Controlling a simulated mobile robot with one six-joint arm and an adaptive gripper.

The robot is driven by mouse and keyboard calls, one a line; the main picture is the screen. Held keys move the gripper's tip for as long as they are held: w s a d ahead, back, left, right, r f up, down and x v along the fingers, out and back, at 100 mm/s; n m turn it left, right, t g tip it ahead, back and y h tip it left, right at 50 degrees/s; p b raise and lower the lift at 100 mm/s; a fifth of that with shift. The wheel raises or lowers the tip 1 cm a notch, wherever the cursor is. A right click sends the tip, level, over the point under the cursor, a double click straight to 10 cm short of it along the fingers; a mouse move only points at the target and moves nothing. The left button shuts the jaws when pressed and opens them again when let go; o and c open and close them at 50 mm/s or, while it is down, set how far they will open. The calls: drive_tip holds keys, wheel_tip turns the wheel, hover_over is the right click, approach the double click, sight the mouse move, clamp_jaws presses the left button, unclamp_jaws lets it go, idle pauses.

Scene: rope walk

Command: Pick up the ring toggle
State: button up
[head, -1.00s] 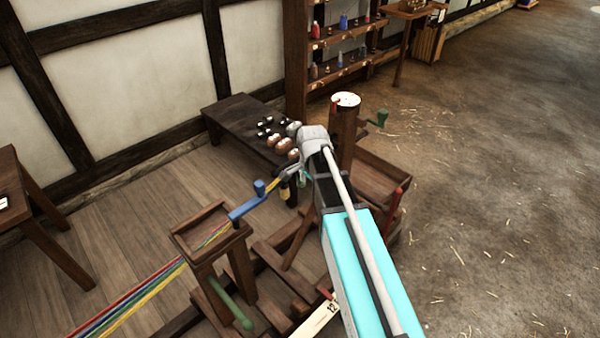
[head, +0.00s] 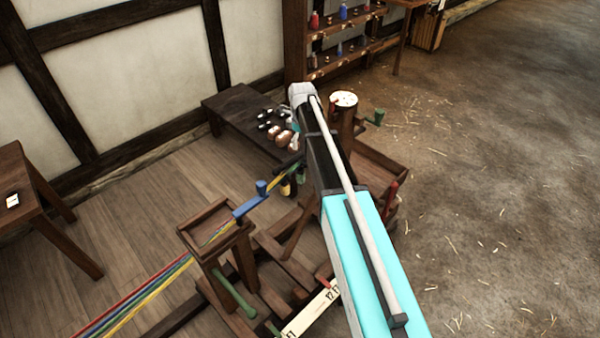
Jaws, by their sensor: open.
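Several small pieces lie on the dark bench (head: 230,108): black ones with pale bands (head: 265,124) and copper-coloured rounded ones (head: 283,137). They are too small for me to tell which, if any, is the ring toggle. My arm reaches in from the lower right, and its grey wrist is up at the bench's right end. My gripper (head: 294,127) shows only as a small teal and grey bit beside the copper-coloured pieces; the rest is hidden behind my arm. It is open, and I see nothing held. I cannot tell whether it touches a piece.
A wooden post with a white round top (head: 344,99) and a green-handled crank (head: 376,118) stands right of my wrist. A wooden frame (head: 212,225) with coloured strands and a blue handle (head: 250,206) stands in front. Shelves (head: 340,40) are behind. Floor at right is open.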

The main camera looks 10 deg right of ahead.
idle(0.4)
drive_tip(key=b, duration=0.9)
hover_over(302, 170)
wheel_tip(302, 170, down, 9)
drive_tip(key=shift+w+a+r, duration=0.1)
drive_tip(key=shift+r, duration=0.05)
idle(0.3)
wheel_tip(302, 170, down, 5)
drive_tip(key=b, duration=0.5)
drive_tip(key=shift+w, duration=0.1)
idle(0.6)
drive_tip(key=c, duration=1.3)
